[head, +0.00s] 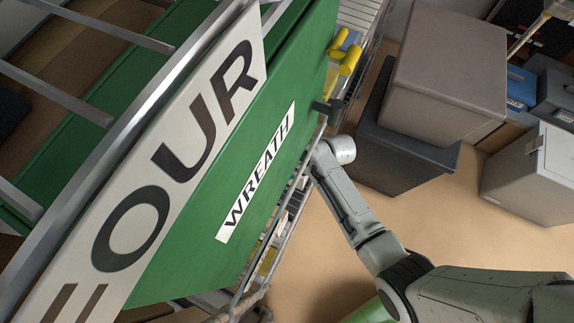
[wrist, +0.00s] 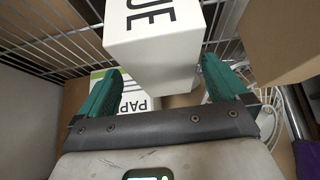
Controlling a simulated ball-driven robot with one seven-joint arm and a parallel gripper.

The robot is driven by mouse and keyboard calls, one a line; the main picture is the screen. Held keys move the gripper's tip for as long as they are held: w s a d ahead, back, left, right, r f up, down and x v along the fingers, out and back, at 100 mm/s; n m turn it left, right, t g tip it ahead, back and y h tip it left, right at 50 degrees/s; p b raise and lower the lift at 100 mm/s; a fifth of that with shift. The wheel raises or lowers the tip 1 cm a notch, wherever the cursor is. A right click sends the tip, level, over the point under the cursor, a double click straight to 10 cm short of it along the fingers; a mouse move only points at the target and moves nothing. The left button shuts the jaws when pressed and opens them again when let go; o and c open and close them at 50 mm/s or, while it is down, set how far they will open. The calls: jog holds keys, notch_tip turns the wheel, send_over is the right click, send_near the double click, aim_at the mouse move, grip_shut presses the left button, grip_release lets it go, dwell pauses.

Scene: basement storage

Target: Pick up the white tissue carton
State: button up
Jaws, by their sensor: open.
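The white tissue carton (wrist: 155,50) shows in the wrist view with the dark letters "UE" on one face. It stands beyond and between the teal fingers of my gripper (wrist: 162,72). The fingers are open, with a gap to the carton's sides near the tips; I cannot tell how deep the carton sits between them. In the head view my arm reaches up to the shelf edge, and the dark end of my gripper (head: 321,108) partly shows beside a green box. The carton cannot be made out in the head view.
A green and white "PAP" box (wrist: 122,98) lies behind the left finger. A brown box (wrist: 285,40) is at right, near white wire coils (wrist: 265,112). The green "WREATH" box (head: 215,165) blocks the head view. Stacked grey bins (head: 445,65) stand right of the arm.

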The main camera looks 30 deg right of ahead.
jog(key=shift+a+b+x, duration=0.15)
jog(key=shift+b+x, duration=0.1)
jog(key=shift+x, duration=1.05)
jog(key=shift+a+b+x, duration=0.1)
jog(key=shift+b+x, duration=0.15)
jog(key=shift+x, duration=1.05)
jog(key=shift+r, duration=0.1)
jog(key=shift+c, duration=0.2)
jog(key=c, duration=1)
jog(key=shift+o, duration=0.2)
jog(key=shift+r, duration=0.15)
jog(key=shift+r, duration=0.2)
notch_tip(320, 180, up, 2)
jog(key=shift+r+p, duration=0.1)
jog(key=shift+p, duration=0.4)
jog(key=s+r, duration=0.1)
jog(key=r, duration=0.1)
jog(key=s+r+p, duration=0.1)
jog(key=s+r, duration=0.3)
jog(key=shift+d+r+p, duration=0.15)
jog(key=shift+p, duration=0.25)
jog(key=s+r, duration=0.3)
jog(key=s, duration=0.6)
jog(key=shift+d+r, duration=0.4)
jog(key=shift+d, duration=0.05)
